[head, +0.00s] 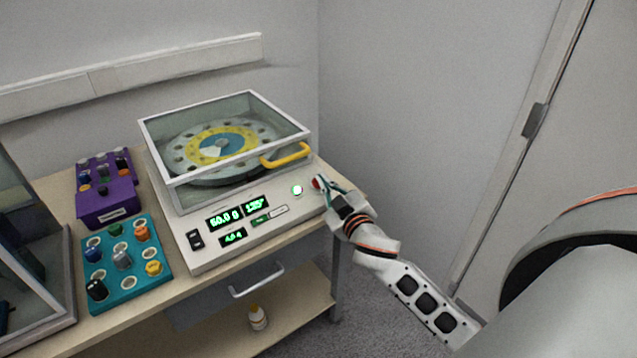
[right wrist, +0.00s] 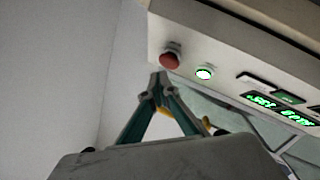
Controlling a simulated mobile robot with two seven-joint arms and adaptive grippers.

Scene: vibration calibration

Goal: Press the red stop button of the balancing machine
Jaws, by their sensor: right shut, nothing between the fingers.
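The balancing machine (head: 185,232) stands on a bench, with a glass lid, a yellow handle and a sloped front panel. Its red stop button (head: 317,182) is at the panel's right end, partly hidden by my right gripper. In the right wrist view the red button (right wrist: 170,59) shows whole, beside a lit green button (right wrist: 204,73). My right gripper (head: 325,184) is shut and empty, its tips close to the red button. In the wrist view its tips (right wrist: 159,78) appear just below the button; I cannot tell whether they touch it. My left gripper is not in view.
A teal tray (head: 128,293) with several weights and a purple block (head: 108,207) sit left of the machine. A glass-sided case (head: 50,300) stands at the far left. Below are a drawer handle (head: 257,282) and a bottle (head: 257,318). A wall rises behind.

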